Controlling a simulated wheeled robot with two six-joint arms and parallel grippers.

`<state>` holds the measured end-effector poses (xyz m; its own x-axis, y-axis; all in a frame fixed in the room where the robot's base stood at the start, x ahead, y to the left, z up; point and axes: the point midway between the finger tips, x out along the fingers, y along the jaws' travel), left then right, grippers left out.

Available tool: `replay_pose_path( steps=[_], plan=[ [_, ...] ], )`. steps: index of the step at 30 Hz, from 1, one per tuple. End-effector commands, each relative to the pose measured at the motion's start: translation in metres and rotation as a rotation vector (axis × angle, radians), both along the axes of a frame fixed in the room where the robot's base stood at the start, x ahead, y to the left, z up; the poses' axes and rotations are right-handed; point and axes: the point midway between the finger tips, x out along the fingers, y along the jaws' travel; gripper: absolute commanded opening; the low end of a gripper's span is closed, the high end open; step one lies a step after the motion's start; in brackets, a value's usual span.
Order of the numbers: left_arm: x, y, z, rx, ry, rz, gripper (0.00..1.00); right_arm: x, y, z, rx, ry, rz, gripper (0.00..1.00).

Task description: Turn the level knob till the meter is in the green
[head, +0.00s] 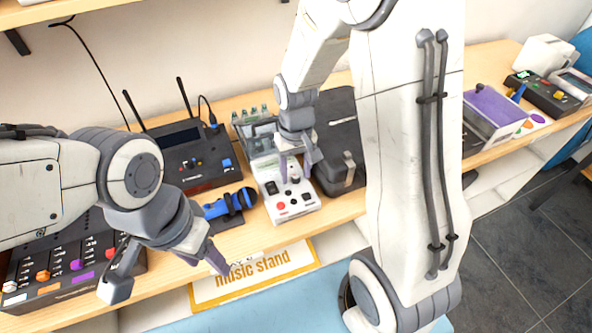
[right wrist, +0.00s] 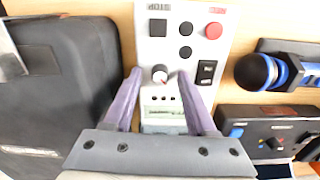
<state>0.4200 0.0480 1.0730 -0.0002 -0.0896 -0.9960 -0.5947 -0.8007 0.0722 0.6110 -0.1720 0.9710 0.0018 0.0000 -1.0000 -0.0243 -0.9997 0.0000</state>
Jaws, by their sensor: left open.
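The white instrument box (head: 290,205) stands on the wooden shelf, with red and black buttons and a dark rocker switch on its face. Its round level knob (right wrist: 160,73) is dark with a light top in the right wrist view. The meter (right wrist: 162,113) is a pale greenish window near the knob; its needle is too small to read. My right gripper (right wrist: 160,75) is open, with its purple fingertips on either side of the knob and gaps showing; I cannot tell its height above the knob. My left gripper (head: 168,275) is open and empty in front of the shelf.
A blue microphone (head: 230,203) lies left of the box. A black receiver with antennas (head: 190,157) stands behind it. A dark case (head: 342,140) is close on the box's right. A mixer (head: 60,260) is at far left. A music stand sign (head: 255,275) hangs below the shelf edge.

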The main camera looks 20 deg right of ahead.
Motion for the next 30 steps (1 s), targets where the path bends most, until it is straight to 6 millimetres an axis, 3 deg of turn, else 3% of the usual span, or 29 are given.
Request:
replay_pose_path(
  steps=[7,21,30],
  plan=[
    [0.000,0.000,0.000,0.000,0.000,0.000,0.55,0.000,0.000,0.006,0.000,-0.001,0.000,0.57],
    [0.000,0.000,-0.001,0.000,0.000,0.000,0.55,0.001,0.000,0.089,0.000,-0.004,0.000,0.57],
    [0.000,0.000,-0.001,0.000,0.000,0.000,0.55,0.000,0.000,0.105,0.000,0.001,0.000,0.57]
  ],
)
